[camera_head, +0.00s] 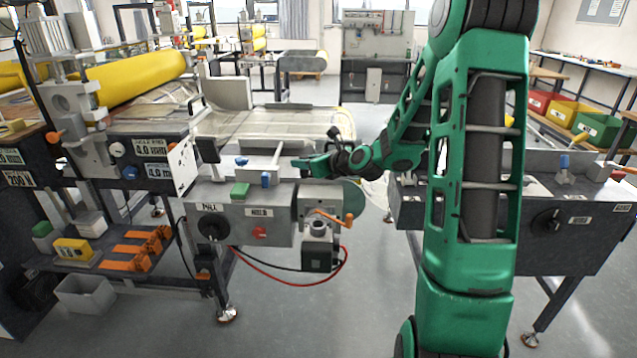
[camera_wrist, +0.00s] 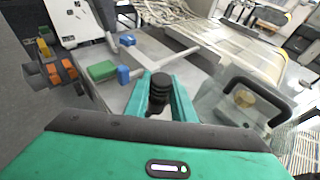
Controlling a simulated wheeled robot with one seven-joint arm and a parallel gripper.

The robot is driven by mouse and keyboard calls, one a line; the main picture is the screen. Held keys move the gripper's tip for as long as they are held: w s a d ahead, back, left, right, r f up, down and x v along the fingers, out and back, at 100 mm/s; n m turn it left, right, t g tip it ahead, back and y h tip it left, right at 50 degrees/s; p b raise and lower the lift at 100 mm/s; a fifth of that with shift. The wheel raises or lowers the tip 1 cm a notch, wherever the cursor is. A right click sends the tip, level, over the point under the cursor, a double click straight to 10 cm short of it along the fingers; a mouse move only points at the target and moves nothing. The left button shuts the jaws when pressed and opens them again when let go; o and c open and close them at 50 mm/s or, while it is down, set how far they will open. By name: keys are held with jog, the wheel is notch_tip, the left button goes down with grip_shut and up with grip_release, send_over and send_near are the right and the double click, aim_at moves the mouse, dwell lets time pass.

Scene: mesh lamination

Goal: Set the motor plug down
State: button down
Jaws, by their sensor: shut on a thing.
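My gripper (camera_head: 303,164) reaches in from the right over the grey top of the lamination machine (camera_head: 240,212). In the wrist view its two green fingers (camera_wrist: 161,92) are closed around a black ribbed plug (camera_wrist: 160,87), the motor plug. The plug stands roughly upright between the fingers, above or on the grey surface; I cannot tell whether it touches it. In the head view I cannot make out the plug. A motor unit (camera_head: 319,252) with an orange lever hangs at the machine's front right, with red and black cables beside it.
A green block (camera_head: 240,190) and a blue knob (camera_head: 266,180) sit near the machine's front edge. A clear cover with a black handle (camera_wrist: 262,95) stands right of my fingers in the wrist view. Orange clamps (camera_head: 142,250) lie on the left shelf.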

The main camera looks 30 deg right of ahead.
jog(key=d+f, duration=0.1)
jog(key=d, duration=0.1)
jog(key=w+d+f, duration=0.1)
jog(key=d, duration=0.1)
jog(key=d+f, duration=0.2)
jog(key=shift+w+d+f, duration=0.1)
jog(key=shift+w+d, duration=0.15)
jog(key=shift+d, duration=0.1)
jog(key=shift+f, duration=1.95)
jog(key=c, duration=1.5)
grip_release()
jog(key=shift+f, duration=0.1)
